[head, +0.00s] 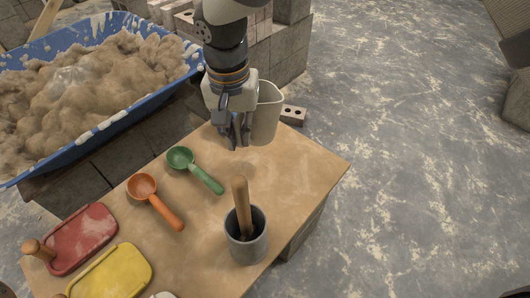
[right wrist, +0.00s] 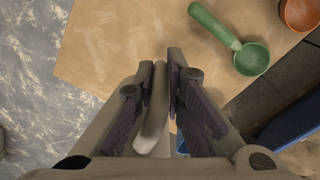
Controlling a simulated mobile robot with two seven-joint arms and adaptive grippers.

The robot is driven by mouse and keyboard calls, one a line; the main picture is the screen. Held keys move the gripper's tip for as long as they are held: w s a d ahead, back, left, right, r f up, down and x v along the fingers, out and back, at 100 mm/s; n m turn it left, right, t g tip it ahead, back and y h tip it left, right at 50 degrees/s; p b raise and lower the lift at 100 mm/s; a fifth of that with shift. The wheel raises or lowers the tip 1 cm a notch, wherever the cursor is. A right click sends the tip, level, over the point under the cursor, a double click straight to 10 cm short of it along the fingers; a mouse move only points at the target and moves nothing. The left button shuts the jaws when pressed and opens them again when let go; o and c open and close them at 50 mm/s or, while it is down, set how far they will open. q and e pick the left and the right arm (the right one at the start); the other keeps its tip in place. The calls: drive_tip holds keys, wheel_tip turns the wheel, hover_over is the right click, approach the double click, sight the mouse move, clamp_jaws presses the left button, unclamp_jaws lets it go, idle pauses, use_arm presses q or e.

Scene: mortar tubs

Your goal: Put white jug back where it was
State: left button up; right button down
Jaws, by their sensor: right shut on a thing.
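The white jug (head: 265,113) is at the far corner of the wooden table, in the grasp of my right gripper (head: 240,136). The jug looks roughly upright. I cannot tell whether its base touches the table or hangs a little above it. In the right wrist view the right gripper (right wrist: 163,80) is shut on a pale part of the jug (right wrist: 154,115), which sits between the two fingers. The rest of the jug is mostly hidden there. My left gripper is not in view.
The table (head: 310,165) holds a green scoop (head: 195,169), an orange scoop (head: 156,201), a grey cup (head: 247,248) with a wooden handle in it, a red float (head: 82,240) and a yellow float (head: 110,274). A blue tub (head: 128,112) of mortar stands at left. The table's right strip is clear.

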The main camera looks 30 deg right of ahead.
drive_tip(key=w+a, duration=0.7)
drive_tip(key=a, duration=0.3)
drive_tip(key=s+d+m+p, duration=0.3)
drive_tip(key=s+d+p, duration=0.35)
drive_tip(key=s, duration=0.95)
use_arm(q)
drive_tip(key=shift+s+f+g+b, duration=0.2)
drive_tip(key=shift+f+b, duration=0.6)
drive_tip(key=shift+b, duration=1.75)
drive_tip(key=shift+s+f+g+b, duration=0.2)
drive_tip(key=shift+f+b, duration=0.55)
drive_tip(key=shift+b, duration=1.8)
use_arm(e)
drive_tip(key=shift+w+d+f, duration=1.1)
drive_tip(key=shift+w+f, duration=1)
drive_tip(key=shift+w, duration=0.1)
drive_tip(key=shift+w+d+f, duration=1.05)
drive_tip(key=shift+w+f, duration=1.1)
drive_tip(key=shift+w, duration=0.05)
drive_tip(key=shift+w+d+f, duration=1.1)
drive_tip(key=shift+w+f, duration=1)
drive_tip(key=shift+w, duration=0.1)
drive_tip(key=shift+f, duration=0.15)
drive_tip(key=c, duration=1.7)
unclamp_jaws()
drive_tip(key=shift+o, duration=0.2)
